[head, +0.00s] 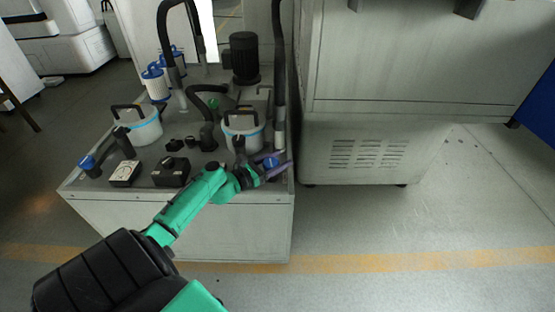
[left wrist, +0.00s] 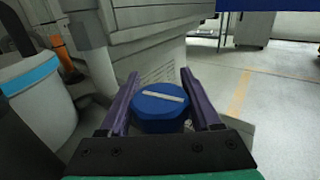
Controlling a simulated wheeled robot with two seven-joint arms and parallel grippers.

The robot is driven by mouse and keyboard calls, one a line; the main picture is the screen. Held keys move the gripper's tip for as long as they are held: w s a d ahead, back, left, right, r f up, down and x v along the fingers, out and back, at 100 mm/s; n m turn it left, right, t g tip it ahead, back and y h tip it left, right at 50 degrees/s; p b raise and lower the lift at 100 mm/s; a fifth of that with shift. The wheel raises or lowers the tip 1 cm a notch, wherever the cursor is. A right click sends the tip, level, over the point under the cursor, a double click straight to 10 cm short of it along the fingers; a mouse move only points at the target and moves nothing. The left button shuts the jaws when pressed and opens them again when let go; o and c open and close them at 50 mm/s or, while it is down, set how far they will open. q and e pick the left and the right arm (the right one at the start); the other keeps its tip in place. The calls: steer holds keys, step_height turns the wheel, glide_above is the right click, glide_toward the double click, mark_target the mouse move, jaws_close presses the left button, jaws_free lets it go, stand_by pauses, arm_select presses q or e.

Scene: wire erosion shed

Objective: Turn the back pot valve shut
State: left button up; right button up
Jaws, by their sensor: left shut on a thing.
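A blue valve knob (head: 271,162) sits at the right front corner of the grey machine top, beside the right-hand white pot (head: 243,131). My left gripper (head: 277,164) reaches it from the front. In the left wrist view the knob (left wrist: 160,112) is between the two purple fingers of my left gripper (left wrist: 160,100), which are shut on it. A white line on the knob's top runs crosswise between the fingers, slightly tilted. The fingers hide part of the knob in the head view. A second blue valve knob (head: 88,162) is at the left front. My right gripper is not in view.
Another white pot (head: 142,127) stands at the left. Black boxes (head: 170,171), hoses and a motor (head: 243,56) crowd the machine top. A large grey cabinet (head: 365,140) stands close on the right. The floor in front is clear.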

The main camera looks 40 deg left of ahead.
arm_select(q)
steer(key=shift+d+m+h, duration=0.1)
steer(key=shift+m+h, duration=0.2)
steer(key=shift+h, duration=0.1)
steer(key=o, duration=1.4)
steer(key=shift+c, duration=0.2)
steer(key=v, duration=0.7)
steer(key=p+v, duration=0.1)
steer(key=v, duration=0.6)
steer(key=shift+s+r, duration=0.2)
steer(key=shift+s, duration=0.05)
